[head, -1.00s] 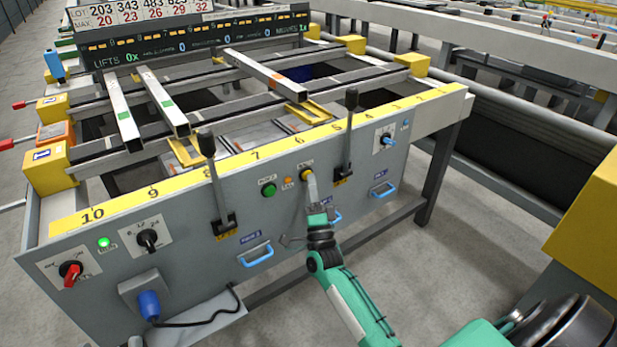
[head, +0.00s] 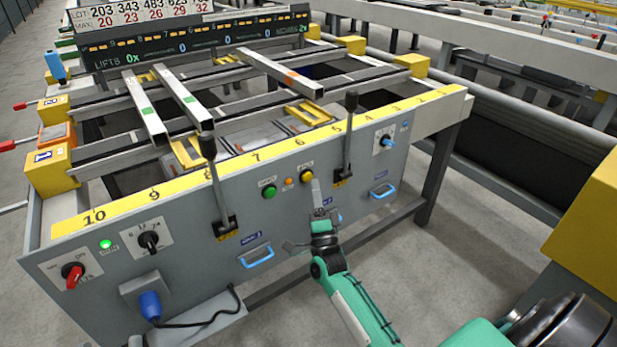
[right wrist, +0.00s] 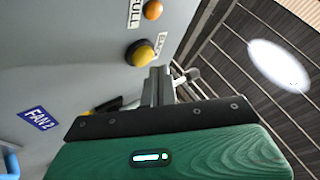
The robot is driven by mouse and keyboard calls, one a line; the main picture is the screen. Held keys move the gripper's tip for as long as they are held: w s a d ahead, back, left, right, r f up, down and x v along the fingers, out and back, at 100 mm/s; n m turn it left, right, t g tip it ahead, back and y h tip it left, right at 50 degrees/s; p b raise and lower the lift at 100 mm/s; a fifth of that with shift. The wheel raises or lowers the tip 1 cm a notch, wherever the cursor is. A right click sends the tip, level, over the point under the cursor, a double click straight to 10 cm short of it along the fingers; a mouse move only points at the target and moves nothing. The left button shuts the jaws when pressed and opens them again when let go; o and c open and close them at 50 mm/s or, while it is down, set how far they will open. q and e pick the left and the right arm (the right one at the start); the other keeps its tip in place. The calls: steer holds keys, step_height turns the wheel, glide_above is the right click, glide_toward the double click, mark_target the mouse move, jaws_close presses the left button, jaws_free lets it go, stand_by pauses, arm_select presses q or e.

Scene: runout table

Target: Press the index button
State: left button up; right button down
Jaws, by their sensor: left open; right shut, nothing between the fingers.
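The yellow button (head: 307,174) on the grey front panel has a small label above it, too blurred to read for certain; I take it as the index button. It also shows in the right wrist view (right wrist: 140,52), domed and uncovered. My right gripper (head: 316,184) is shut and empty, its fingertips just below and in front of the button. In the right wrist view the closed fingers (right wrist: 159,80) end close beside it, seemingly with a small gap. My left gripper is not in view.
A green button (head: 268,191) and an orange lamp (head: 289,183) sit left of the yellow button. Black levers (head: 348,135) stand on both sides. A blue handle (head: 257,257) juts out below. Metal bars (head: 183,95) lie across the table's rails.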

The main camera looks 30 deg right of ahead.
steer(key=s+p, duration=0.2)
steer(key=s, duration=0.3)
steer(key=shift+d, duration=0.2)
steer(key=shift+y, duration=0.3)
stand_by(0.6)
